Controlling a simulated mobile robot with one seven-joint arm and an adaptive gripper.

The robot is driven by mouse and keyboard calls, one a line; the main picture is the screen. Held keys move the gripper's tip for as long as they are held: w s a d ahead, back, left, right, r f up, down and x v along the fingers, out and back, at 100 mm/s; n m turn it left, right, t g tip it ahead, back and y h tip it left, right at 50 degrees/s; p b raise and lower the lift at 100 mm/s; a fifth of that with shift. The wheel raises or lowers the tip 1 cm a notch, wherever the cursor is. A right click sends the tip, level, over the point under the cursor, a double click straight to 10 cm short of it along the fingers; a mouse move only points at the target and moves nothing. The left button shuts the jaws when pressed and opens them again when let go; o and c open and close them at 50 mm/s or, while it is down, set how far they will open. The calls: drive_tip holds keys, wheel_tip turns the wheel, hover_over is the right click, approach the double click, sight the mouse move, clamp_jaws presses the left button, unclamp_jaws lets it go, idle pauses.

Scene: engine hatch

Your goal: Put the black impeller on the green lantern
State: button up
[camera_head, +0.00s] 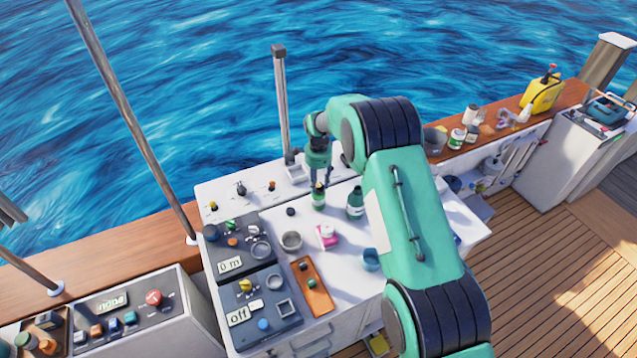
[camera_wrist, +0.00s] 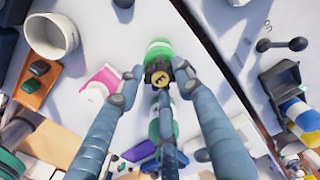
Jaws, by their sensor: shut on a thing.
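In the wrist view, my gripper (camera_wrist: 158,76) is shut on a small round black piece with a gold face, which I take to be the black impeller (camera_wrist: 158,71). Directly behind it shows the rounded green lantern (camera_wrist: 158,48), partly covered by the piece and my fingers. In the head view, my gripper (camera_head: 318,184) points down just over the green lantern (camera_head: 318,201), which stands upright on the white counter. The impeller is too small to make out there. I cannot tell whether impeller and lantern touch.
A dark green bottle (camera_head: 355,204) stands close to the right of the lantern. A grey cup (camera_head: 291,241), a pink-and-white item (camera_head: 327,236), a blue cup (camera_head: 371,260) and an orange tray (camera_head: 312,288) are nearer. Control panels (camera_head: 240,247) lie left. A small black knob-like thing (camera_head: 290,211) is left of the lantern.

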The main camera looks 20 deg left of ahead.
sight(319, 185)
drive_tip(key=shift+f, duration=0.15)
drive_tip(key=o, duration=1.1)
drive_tip(key=shift+o, duration=0.2)
wheel_tip(319, 185, up, 12)
drive_tip(key=b, duration=0.1)
drive_tip(key=shift+r+b, duration=0.2)
drive_tip(key=shift+b, duration=0.2)
drive_tip(key=shift+r, duration=0.1)
idle(0.3)
